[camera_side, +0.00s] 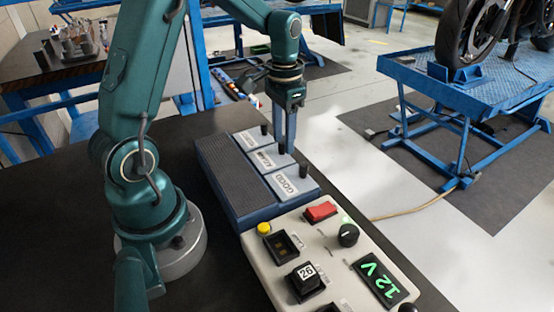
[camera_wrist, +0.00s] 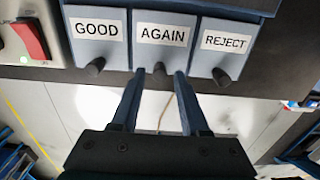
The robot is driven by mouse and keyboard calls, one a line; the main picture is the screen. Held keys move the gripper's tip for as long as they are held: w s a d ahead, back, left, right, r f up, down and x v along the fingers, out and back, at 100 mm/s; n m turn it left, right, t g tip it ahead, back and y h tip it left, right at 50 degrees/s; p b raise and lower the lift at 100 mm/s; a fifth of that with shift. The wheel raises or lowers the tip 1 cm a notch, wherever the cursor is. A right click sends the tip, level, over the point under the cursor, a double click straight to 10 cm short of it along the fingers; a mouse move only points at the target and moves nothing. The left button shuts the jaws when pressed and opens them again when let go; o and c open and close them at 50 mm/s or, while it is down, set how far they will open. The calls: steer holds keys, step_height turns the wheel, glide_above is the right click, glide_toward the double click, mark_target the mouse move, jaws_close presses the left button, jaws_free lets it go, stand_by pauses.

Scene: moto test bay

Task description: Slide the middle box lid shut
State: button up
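The box unit (camera_side: 222,172) has three grey lids in a row, each with a black knob. The middle lid (camera_wrist: 143,54) is labelled AGAIN; it also shows in the side view (camera_side: 267,164). Its knob (camera_wrist: 159,70) stands at its near edge in the wrist view. My gripper (camera_wrist: 160,73) is open, with a fingertip to each side of this knob and a gap around it. In the side view my gripper (camera_side: 286,148) points down at the middle knob. The three lids look roughly level with each other; I see no open cavity.
The GOOD lid (camera_wrist: 97,48) and REJECT lid (camera_wrist: 226,58) flank the middle one, with their knobs close outside my fingers. A control panel (camera_side: 262,278) with a red switch (camera_side: 320,211) adjoins the GOOD end. A ribbed dark surface lies behind the lids.

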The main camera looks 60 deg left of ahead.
steer(key=shift+r, duration=3.45)
steer(key=shift+d, duration=0.15)
steer(key=s+d+r+t, duration=0.2)
steer(key=s+d+t, duration=0.3)
steer(key=s+d, duration=0.6)
steer(key=shift+s+r+t, duration=0.2)
steer(key=shift+s+t, duration=0.1)
steer(key=shift+s, duration=0.3)
